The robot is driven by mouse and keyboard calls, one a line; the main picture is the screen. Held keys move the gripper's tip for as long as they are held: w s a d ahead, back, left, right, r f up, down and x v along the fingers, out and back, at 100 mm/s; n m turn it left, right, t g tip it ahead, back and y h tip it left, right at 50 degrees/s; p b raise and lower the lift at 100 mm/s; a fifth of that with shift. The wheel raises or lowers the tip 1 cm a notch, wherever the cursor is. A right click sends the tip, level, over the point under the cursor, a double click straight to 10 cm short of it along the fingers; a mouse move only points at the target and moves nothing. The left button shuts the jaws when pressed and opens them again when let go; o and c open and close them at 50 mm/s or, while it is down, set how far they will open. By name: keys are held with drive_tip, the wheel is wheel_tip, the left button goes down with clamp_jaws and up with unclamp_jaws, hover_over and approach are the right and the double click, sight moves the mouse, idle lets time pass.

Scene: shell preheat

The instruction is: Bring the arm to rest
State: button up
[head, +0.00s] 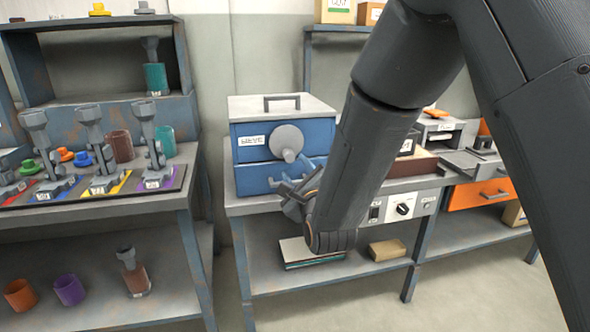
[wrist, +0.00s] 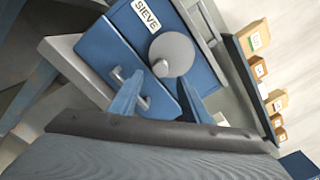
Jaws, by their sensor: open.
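My arm reaches down across the head view from the upper right. My gripper (head: 300,178) is in front of the blue sieve box (head: 247,131), near its lower drawer. In the wrist view, my gripper's blue fingers (wrist: 160,98) are apart, with a grey drawer handle (wrist: 131,86) showing by the left finger. I cannot tell whether a finger touches the handle. The sieve box has a SIEVE label (wrist: 147,14), a round grey knob (wrist: 171,53) and a grey lid with a handle on top.
A left bench (head: 110,204) holds several grey tools on coloured spots. Below the middle bench lie a book (head: 308,252) and a tan block (head: 387,250). An orange drawer (head: 478,194) is at the right. The floor (head: 470,290) in front is clear.

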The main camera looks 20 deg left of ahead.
drive_tip(key=shift+d, duration=0.1)
drive_tip(key=s+d+f+n+g+h+p, duration=0.1)
drive_tip(key=s+d+n+g+h+p, duration=0.2)
drive_tip(key=d, duration=0.5)
drive_tip(key=s+d+f+n+g+h+p, duration=0.15)
drive_tip(key=d+n, duration=0.25)
drive_tip(key=d, duration=0.5)
drive_tip(key=s+d+f+n+g+h+p, duration=0.1)
drive_tip(key=s+d+n+g+h, duration=0.2)
drive_tip(key=d, duration=0.5)
drive_tip(key=s+d+r+n+g+h+p, duration=0.1)
drive_tip(key=s+d+n+g, duration=0.3)
drive_tip(key=s+d, duration=0.4)
drive_tip(key=s+d+r+n+g+p, duration=0.1)
drive_tip(key=s+d+n+g+p, duration=0.2)
drive_tip(key=s, duration=1)
drive_tip(key=d+n+g, duration=0.1)
drive_tip(key=d+n, duration=0.2)
drive_tip(key=d, duration=0.1)
drive_tip(key=shift+s+d+n+h, duration=0.35)
drive_tip(key=shift+d+n, duration=0.05)
